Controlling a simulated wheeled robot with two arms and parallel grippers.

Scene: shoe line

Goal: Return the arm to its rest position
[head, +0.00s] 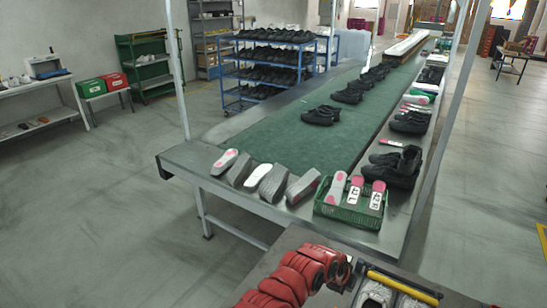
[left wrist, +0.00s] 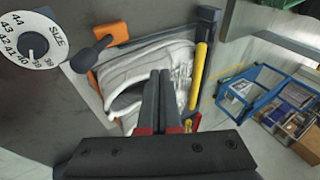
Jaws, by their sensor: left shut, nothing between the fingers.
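My left arm (head: 290,280) is red and comes in at the bottom of the head view, over a grey table. In the left wrist view my left gripper (left wrist: 160,75) is shut, its two dark fingers together with nothing between them. The fingers point over a pale grey-white shoe (left wrist: 155,65); I cannot tell whether they touch it. A pale shoe (head: 375,296) also shows in the head view, right of the arm. My right gripper is in neither view.
A size dial (left wrist: 30,42) and a black-knobbed orange block (left wrist: 105,65) are close by. Beyond is a green-topped conveyor (head: 280,140) with shoes, soles and a green crate (head: 345,215). Floor at left is clear.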

